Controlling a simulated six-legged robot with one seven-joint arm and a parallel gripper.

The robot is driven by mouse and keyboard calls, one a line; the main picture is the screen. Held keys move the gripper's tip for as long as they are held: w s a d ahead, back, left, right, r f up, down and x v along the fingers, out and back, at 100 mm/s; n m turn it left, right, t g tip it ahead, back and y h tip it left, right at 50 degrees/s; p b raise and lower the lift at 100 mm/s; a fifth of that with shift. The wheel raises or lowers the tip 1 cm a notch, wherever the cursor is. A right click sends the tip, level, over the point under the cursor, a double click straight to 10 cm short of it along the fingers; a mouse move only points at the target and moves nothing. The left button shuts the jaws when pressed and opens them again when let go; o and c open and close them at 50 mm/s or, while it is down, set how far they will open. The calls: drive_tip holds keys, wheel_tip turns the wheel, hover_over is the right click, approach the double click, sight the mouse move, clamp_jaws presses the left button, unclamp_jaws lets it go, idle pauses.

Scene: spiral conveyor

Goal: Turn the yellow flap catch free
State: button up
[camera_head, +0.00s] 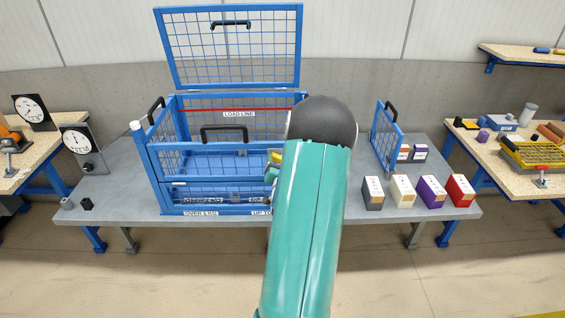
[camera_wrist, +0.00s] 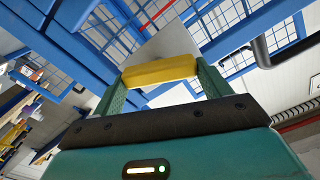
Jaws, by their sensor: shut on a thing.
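The yellow flap catch (camera_wrist: 160,72) is a short rounded bar in the wrist view. My gripper (camera_wrist: 162,80) is shut on it, with one green finger at each end of the bar. A grey plate (camera_wrist: 168,42) shows just behind the catch. In the head view a small yellow and teal patch (camera_head: 271,173) shows beside my arm at the right front of the blue mesh cage (camera_head: 152,178). My arm hides the rest of the gripper and the cage's right side there.
The cage's mesh lid (camera_head: 232,48) stands raised. A blue mesh panel (camera_head: 385,134) with a black handle stands on the grey table (camera_head: 335,207) at right. Several coloured boxes (camera_head: 432,192) stand in front of it. Dial gauges (camera_head: 80,145) are at left.

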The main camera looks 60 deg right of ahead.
drive_tip(key=m, duration=1.3)
drive_tip(key=shift+s+f, duration=0.1)
drive_tip(key=shift+f, duration=0.15)
idle(0.4)
drive_tip(key=o, duration=1)
drive_tip(key=v, duration=1.3)
drive_tip(key=shift+s+a, duration=0.2)
drive_tip(key=shift+a, duration=0.15)
